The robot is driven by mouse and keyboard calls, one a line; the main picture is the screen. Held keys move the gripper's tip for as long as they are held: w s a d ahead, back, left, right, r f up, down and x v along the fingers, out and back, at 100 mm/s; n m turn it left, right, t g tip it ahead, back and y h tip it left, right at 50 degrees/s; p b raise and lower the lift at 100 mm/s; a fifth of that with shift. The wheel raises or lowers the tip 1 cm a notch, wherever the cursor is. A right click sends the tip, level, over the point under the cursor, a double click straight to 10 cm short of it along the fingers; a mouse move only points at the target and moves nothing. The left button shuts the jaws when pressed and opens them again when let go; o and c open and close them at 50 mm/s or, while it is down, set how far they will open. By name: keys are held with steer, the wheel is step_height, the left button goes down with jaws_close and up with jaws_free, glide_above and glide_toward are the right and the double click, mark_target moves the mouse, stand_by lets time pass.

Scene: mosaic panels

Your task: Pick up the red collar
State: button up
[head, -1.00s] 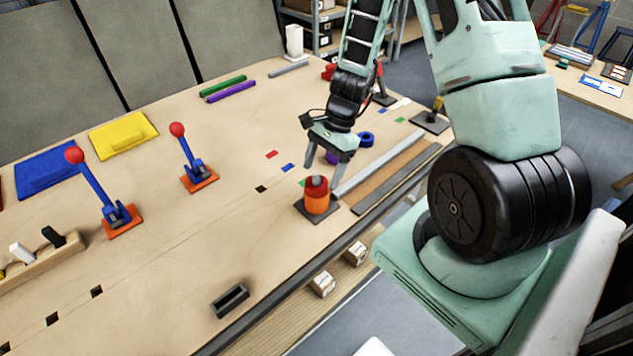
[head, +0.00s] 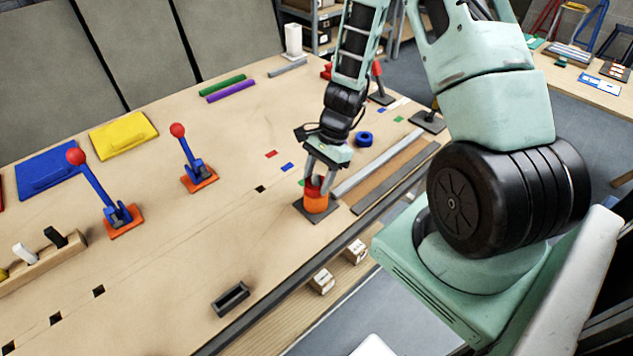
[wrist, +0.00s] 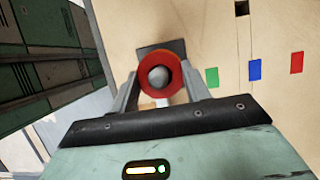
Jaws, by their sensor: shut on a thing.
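The red collar (head: 314,187) sits around a grey post, on top of an orange collar (head: 316,203). The post stands on a dark square base (head: 301,207) near the table's front edge. My gripper (head: 318,184) reaches down from above with a finger on each side of the red collar and is shut on it. In the wrist view the red collar (wrist: 174,89) shows as a ring around the round grey post top (wrist: 159,76), between the two fingers.
A blue ring (head: 364,139) lies behind my gripper to the right. A grey bar (head: 375,165) lies right of the base. Two blue levers with red knobs (head: 177,130) stand to the left. The tabletop (head: 200,250) in front of them is mostly clear.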

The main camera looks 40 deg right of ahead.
steer(key=shift+r, duration=0.1)
step_height(320, 180, up, 10)
steer(key=shift+f+b, duration=0.1)
steer(key=shift+b, duration=0.75)
step_height(320, 180, up, 7)
steer(key=p, duration=0.6)
